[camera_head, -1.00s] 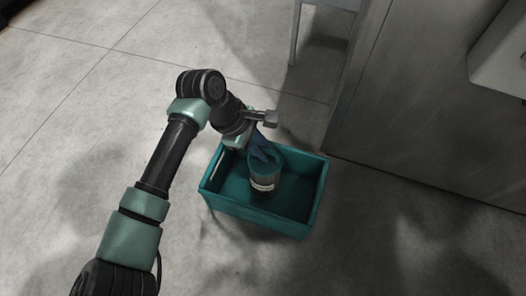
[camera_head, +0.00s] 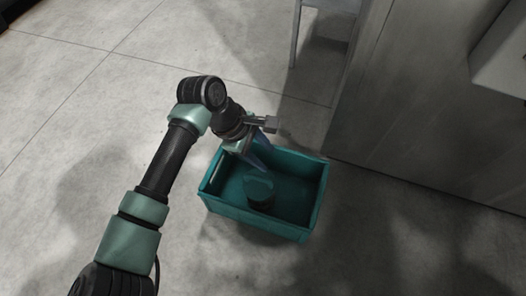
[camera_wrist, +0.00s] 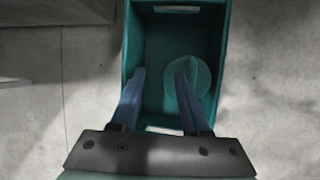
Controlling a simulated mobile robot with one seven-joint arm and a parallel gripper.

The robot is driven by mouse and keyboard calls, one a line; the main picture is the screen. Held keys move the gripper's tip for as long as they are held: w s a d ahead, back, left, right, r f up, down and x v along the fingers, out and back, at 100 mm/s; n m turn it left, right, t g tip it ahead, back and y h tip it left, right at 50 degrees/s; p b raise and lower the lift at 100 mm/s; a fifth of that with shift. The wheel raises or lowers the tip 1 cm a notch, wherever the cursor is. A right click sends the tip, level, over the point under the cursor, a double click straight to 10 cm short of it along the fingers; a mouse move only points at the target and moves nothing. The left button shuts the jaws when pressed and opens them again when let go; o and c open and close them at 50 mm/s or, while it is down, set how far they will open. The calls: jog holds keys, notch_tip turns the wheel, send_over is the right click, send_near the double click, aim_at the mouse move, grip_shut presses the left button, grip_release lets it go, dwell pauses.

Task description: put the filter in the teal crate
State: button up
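The teal crate (camera_head: 316,207) stands on the floor; it also shows in the wrist view (camera_wrist: 134,45). The filter (camera_head: 259,189), a dark teal cylinder, is inside the crate, toward the near left part of its floor in the head view. In the wrist view the filter's round top (camera_wrist: 200,78) shows partly behind the right finger. My gripper (camera_head: 265,168) is over the crate, above the filter and apart from it. In the wrist view my gripper (camera_wrist: 160,75) has its two blue fingers spread with nothing between them.
A grey cabinet panel (camera_head: 430,120) stands close to the right of the crate. A metal leg (camera_head: 296,35) of some stand is behind it. The floor (camera_head: 70,130) to the left and in front is clear.

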jog(key=shift+r+p, duration=0.35)
jog(key=shift+r, duration=0.15)
jog(key=p+v, duration=0.8)
jog(key=v, duration=0.4)
